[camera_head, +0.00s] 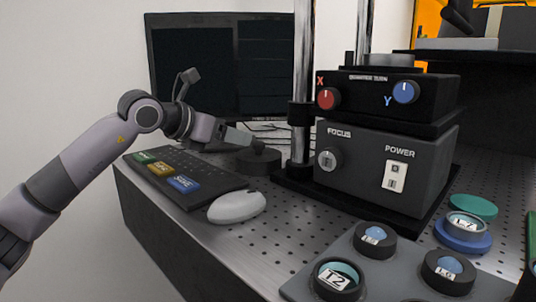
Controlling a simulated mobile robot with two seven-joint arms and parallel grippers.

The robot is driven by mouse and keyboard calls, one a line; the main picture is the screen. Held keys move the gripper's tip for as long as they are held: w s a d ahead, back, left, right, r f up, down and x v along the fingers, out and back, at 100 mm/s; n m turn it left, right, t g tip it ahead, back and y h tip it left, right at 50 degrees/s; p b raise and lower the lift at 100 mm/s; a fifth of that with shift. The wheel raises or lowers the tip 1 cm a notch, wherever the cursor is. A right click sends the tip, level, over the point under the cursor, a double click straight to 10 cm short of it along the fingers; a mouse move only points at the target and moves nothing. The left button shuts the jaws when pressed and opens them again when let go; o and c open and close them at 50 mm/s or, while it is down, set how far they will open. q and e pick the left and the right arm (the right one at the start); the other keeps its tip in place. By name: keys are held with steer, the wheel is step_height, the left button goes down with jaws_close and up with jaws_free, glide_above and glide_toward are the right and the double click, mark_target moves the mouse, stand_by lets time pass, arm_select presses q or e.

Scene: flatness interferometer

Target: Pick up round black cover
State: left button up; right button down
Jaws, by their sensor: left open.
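A round black cover (259,162) lies on the perforated metal table, between the keyboard and the dark instrument stand. My left arm comes in from the left over the keyboard. My left gripper (247,146) is at the near-left upper edge of the cover, with its fingers pointing right and down. It is open. It overlaps part of the cover's top in this view, and I cannot tell whether it touches. My right gripper is not in view.
A keyboard (185,176) and white mouse (237,207) lie in front of the cover. A monitor (220,60) stands behind. The instrument box (385,165) and upright posts (303,80) are close on the right. A grey tray (390,277) holds several round optics.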

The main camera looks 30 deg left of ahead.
mark_target(258, 143)
arm_select(q)
steer(key=shift+x, duration=3.35)
steer(key=shift+f, duration=0.15)
steer(key=c, duration=1.1)
